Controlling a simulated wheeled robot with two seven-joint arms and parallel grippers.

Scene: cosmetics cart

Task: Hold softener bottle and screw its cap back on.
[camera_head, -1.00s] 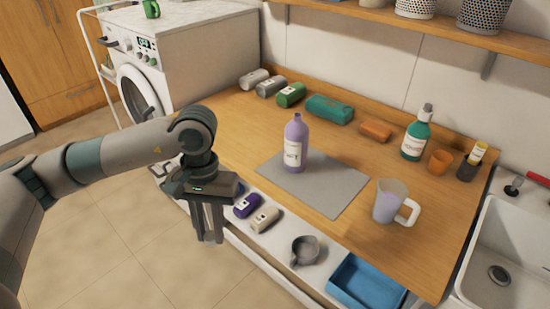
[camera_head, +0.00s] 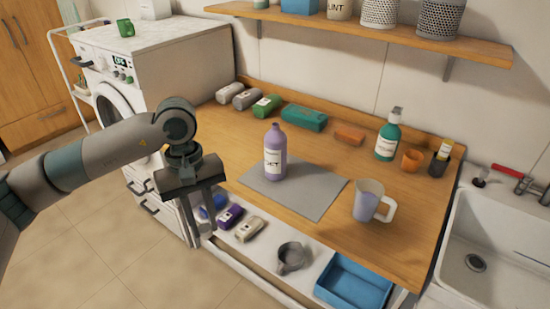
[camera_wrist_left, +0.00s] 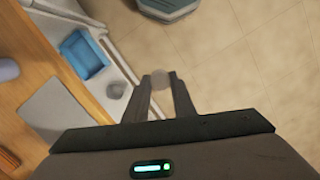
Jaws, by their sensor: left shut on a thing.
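The purple softener bottle (camera_head: 274,155) stands upright on the grey mat (camera_head: 313,196), its narrow neck bare on top. I cannot make the cap out clearly in the head view. My right gripper is not in view.
A jug (camera_head: 368,202) stands on the worktop's right part, with a teal bottle (camera_head: 387,138) and orange cup (camera_head: 412,160) behind. A lower ledge holds packets, a grey cup (camera_head: 291,257) and a blue tray (camera_head: 353,282). The mat is clear around the bottle.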

